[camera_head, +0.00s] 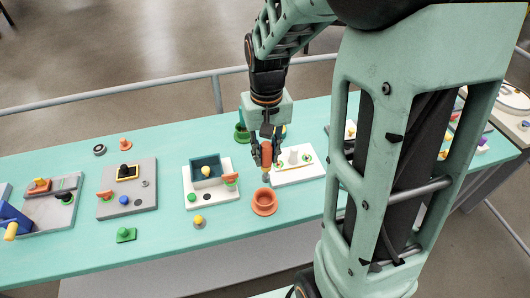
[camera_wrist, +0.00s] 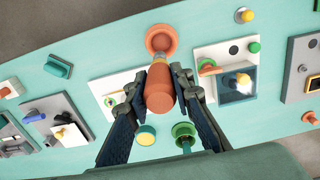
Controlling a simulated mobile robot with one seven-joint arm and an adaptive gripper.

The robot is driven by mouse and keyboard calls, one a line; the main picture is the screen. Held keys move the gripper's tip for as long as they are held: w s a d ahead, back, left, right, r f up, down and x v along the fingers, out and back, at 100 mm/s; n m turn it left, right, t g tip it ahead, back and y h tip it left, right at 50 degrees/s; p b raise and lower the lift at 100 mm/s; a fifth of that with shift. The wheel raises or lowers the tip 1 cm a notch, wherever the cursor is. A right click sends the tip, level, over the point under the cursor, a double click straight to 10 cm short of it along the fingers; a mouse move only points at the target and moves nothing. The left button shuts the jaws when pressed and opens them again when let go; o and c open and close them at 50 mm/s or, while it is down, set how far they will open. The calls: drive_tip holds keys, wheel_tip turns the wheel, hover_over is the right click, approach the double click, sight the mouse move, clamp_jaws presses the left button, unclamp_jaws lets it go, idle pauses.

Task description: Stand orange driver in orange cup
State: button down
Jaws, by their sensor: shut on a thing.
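My gripper (camera_head: 266,154) is shut on the orange driver (camera_head: 267,158), which hangs roughly upright with its tip pointing down. In the wrist view the orange driver (camera_wrist: 159,88) sits between the two dark fingers of my gripper (camera_wrist: 158,88). The orange cup (camera_head: 264,203) stands on the teal table, below and slightly nearer the front than the driver. In the wrist view the orange cup (camera_wrist: 161,40) appears just beyond the driver's tip. The driver is above the table and outside the cup; the exact gap between them is hard to tell.
A white board with a dark tray (camera_head: 207,167) lies left of the cup, and another white board (camera_head: 298,165) lies behind and right. A green cup (camera_head: 241,133) stands behind my gripper. A yellow-topped knob (camera_head: 198,221) is at front left. The table between cup and front edge is clear.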

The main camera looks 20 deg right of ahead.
sight(265, 177)
drive_tip(key=shift+s+a+r, duration=0.15)
drive_tip(key=shift+s+a, duration=0.05)
drive_tip(key=shift+a, duration=0.05)
idle(0.4)
wheel_tip(265, 177, down, 12)
drive_tip(key=b, duration=0.9)
drive_tip(key=shift+r, duration=0.25)
drive_tip(key=shift+f, duration=0.3)
idle(0.5)
drive_tip(key=c, duration=1.6)
unclamp_jaws()
wheel_tip(265, 177, up, 12)
drive_tip(key=shift+r, duration=0.1)
drive_tip(key=shift+d, duration=0.1)
